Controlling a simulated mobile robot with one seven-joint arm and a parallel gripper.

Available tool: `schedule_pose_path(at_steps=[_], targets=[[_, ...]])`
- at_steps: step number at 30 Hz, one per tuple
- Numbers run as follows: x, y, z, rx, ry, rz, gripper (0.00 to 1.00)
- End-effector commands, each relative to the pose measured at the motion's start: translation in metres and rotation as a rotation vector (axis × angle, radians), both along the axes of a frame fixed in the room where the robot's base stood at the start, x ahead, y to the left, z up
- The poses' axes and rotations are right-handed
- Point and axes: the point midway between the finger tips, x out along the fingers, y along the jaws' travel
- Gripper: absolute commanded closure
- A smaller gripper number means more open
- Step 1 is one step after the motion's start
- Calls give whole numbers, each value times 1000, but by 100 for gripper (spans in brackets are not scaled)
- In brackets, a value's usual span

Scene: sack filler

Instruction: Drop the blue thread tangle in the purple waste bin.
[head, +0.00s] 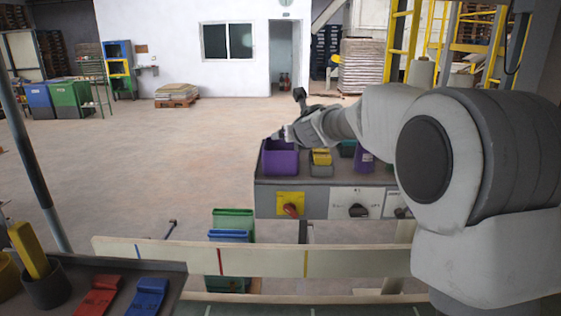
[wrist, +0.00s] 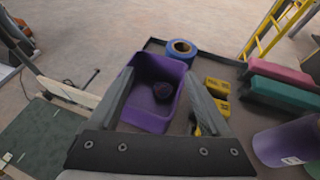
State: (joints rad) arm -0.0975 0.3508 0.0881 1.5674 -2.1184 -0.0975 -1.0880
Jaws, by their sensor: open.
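The purple waste bin (head: 281,162) stands at the left end of the grey bench in the head view. In the wrist view the bin (wrist: 143,117) lies below and between my fingers. A small dark bluish tangle (wrist: 163,91) shows inside the bin, apart from the fingers; it looks like the thread tangle, though its colour is dim in the shade. My gripper (wrist: 159,75) is open and empty, with its two fingers spread over the bin. In the head view my gripper (head: 284,133) is just above the bin's rim. The tangle is hidden there.
A blue tape roll (wrist: 182,49) sits beyond the bin. Yellow blocks (wrist: 217,97) are close to its right, with pink (wrist: 281,75) and teal (wrist: 283,96) blocks and a purple cylinder (wrist: 288,142) further right. A pale rail (head: 180,253) crosses in front of the bench.

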Motion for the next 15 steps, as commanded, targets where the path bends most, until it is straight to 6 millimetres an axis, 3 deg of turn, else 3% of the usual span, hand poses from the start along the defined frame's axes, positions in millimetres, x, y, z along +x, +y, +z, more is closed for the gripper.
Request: schedule_pose_path(at_steps=[15], targets=[[-85,-25,38,-1,-2,-1,19]])
